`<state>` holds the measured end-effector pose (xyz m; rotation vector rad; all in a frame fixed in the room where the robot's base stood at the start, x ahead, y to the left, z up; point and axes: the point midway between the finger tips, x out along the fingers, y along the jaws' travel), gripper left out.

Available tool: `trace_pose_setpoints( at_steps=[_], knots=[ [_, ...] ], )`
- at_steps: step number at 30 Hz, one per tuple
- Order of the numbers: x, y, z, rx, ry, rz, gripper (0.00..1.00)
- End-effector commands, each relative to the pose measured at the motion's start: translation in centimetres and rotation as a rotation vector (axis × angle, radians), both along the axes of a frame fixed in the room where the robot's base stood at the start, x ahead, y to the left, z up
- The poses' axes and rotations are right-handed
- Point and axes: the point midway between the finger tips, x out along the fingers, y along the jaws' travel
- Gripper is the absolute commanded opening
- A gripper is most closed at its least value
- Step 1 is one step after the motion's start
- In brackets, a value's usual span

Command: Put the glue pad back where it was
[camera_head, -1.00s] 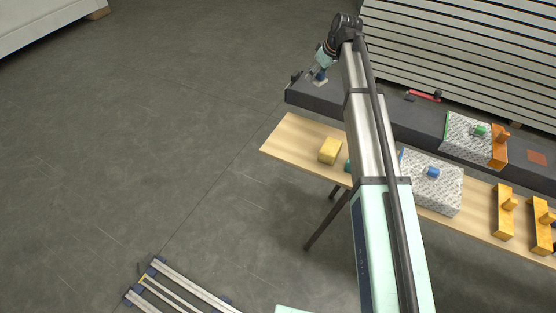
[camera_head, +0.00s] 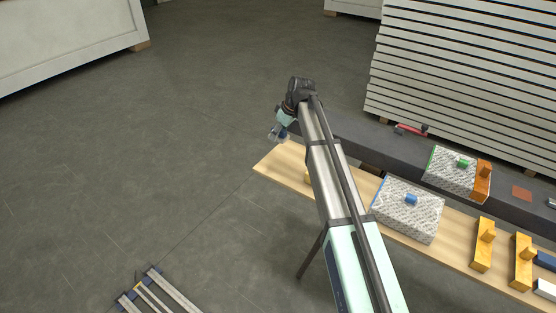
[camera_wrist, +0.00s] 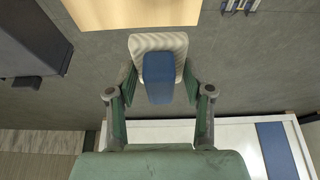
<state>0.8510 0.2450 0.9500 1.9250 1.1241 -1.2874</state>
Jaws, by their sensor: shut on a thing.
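The glue pad, with a blue handle (camera_wrist: 158,78) and a pale ribbed pad (camera_wrist: 158,42), is held in my gripper (camera_wrist: 160,88). The two fingers close on the sides of the handle in the wrist view. In the head view my gripper (camera_head: 279,135) is near the left end of the bench, with a small patch of blue showing at its fingers. The pad looks clear of any surface; grey floor shows behind it in the wrist view.
A wooden bench top (camera_head: 276,167) runs beside a dark beam (camera_head: 352,132). Speckled blocks with a blue knob (camera_head: 411,199) and a green knob (camera_head: 463,163) stand there. Yellow handled pieces (camera_head: 483,246) lie at the right. Stacked white panels (camera_head: 470,75) stand behind.

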Motion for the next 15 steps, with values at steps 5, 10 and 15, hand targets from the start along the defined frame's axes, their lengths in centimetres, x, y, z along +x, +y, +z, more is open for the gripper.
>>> trace_pose_setpoints(
  at_steps=[5, 10, 15],
  knots=[
    [-0.1, 0.0, -4.3, 0.0, 0.004, -0.001, 0.19],
    [0.0, 0.0, -7.6, 0.001, 0.001, -0.001, 0.19],
    [0.0, 0.0, -9.1, 0.001, -0.001, -0.001, 0.19]
  ],
)
